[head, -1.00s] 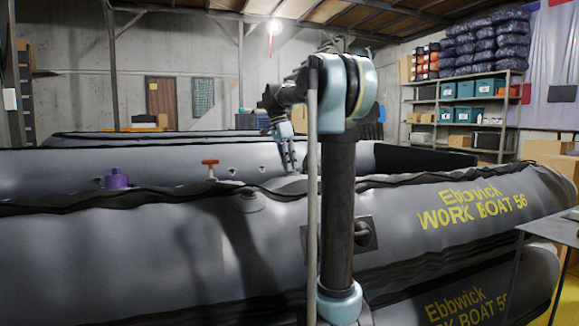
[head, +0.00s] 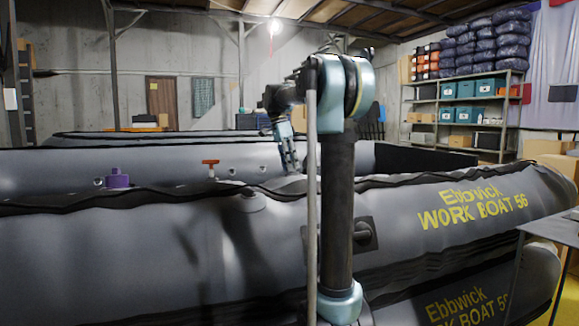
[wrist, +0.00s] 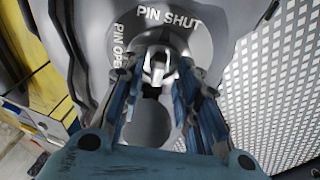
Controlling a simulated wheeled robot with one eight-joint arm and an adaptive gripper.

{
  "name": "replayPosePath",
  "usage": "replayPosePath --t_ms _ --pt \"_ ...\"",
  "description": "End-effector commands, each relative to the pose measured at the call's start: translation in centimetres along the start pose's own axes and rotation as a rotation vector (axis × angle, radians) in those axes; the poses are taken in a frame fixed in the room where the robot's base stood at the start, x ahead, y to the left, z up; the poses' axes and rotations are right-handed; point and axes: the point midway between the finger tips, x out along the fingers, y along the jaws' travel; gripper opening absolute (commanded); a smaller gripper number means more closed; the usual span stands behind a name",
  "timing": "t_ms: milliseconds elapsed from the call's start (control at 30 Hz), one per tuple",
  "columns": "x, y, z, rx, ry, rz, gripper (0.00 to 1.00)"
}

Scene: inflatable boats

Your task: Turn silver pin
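The silver pin (wrist: 158,70) shows in the wrist view as a small bright metal piece in a round recess on a grey fitting (wrist: 95,20). White words "PIN SHUT" are above it and "PIN OPEN" to its left. My gripper (wrist: 159,62) reaches over the fitting with one blue finger on each side of the pin. The fingers look apart, with dark gaps beside the pin; contact is not clear. In the head view my gripper (head: 290,160) points down behind the near boat tube, and the pin is hidden there.
The grey work boat (head: 130,235) fills the front. A purple cap (head: 117,179) and a red-orange T-handle (head: 210,163) stand at its tube, left of my gripper. A perforated light panel (wrist: 270,90) lies right of the fitting. A table (head: 555,227) stands at the right.

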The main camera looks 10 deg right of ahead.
Motion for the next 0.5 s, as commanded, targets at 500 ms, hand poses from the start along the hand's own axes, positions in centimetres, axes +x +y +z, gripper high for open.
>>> replayPosePath --t_ms 500 --pt "-3.5 0.0 0.1 -0.001 0.0 0.001 0.3"
